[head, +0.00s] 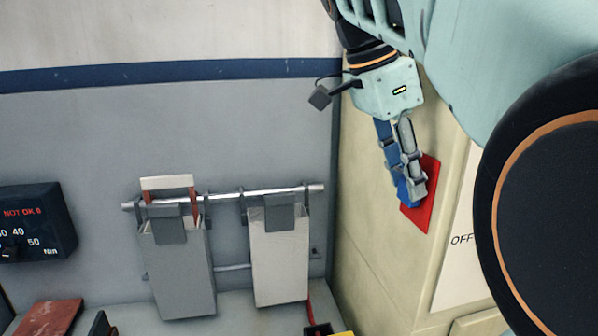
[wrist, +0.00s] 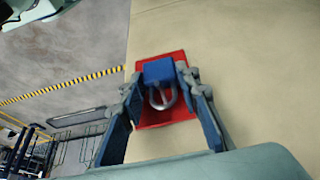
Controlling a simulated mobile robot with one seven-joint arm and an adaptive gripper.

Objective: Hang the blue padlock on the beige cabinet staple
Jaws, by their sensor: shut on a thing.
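The blue padlock (wrist: 158,70) is between the fingertips of my gripper (wrist: 159,80), which is shut on its body. Its grey shackle (wrist: 171,103) shows below the body in the wrist view. Behind it is a red plate (wrist: 179,112) on the face of the beige cabinet (wrist: 240,45). In the head view my gripper (head: 410,188) reaches down in front of the red plate (head: 431,190), and a bit of the blue padlock (head: 405,193) shows among the fingers. I cannot clearly make out the staple, nor whether the shackle is around it.
A dark meter box (head: 35,222) is at the far left. Open space lies in front of the cabinet.

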